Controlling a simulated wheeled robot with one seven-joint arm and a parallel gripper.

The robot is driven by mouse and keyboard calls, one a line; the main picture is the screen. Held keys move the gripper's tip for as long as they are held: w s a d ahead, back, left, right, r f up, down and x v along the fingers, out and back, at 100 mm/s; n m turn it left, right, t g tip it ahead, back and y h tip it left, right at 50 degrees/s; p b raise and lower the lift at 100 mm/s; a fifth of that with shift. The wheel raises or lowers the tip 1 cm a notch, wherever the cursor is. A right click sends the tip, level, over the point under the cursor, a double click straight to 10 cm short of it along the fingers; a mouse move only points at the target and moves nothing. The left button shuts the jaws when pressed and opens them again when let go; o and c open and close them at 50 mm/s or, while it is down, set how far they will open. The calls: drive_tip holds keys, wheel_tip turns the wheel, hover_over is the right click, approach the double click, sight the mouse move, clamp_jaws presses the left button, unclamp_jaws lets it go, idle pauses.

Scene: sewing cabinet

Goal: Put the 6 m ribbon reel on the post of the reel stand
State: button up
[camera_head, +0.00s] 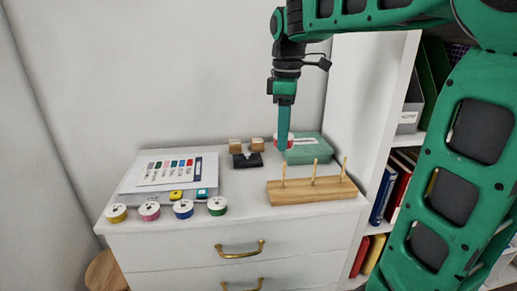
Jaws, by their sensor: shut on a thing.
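My gripper (284,145) points straight down above the back right of the cabinet top, seen edge-on. It is shut on a red-and-white ribbon reel (291,142), partly hidden behind the fingers. The reel stand (311,191) is a wooden block with three upright, bare posts at the front right of the top. The gripper and reel are up and behind the left post (283,174). Yellow (117,213), pink (149,211), blue (183,209) and green (217,206) reels lie in a row along the front left edge. Length markings are too small to read.
A teal box (315,151) lies behind the stand. A dark holder (247,160) and two small wooden blocks (235,145) are left of it. A colour chart (168,171) lies on the left. A bookshelf (345,95) rises at the right. Free room lies between chart and stand.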

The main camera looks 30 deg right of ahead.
wheel_tip(320, 180, down, 6)
drive_tip(key=shift+d+f, duration=0.25)
drive_tip(key=shift+d, duration=0.05)
idle(1.6)
drive_tip(key=shift+f, duration=1.7)
idle(1.1)
drive_tip(key=o, duration=1.1)
drive_tip(key=shift+o, duration=0.2)
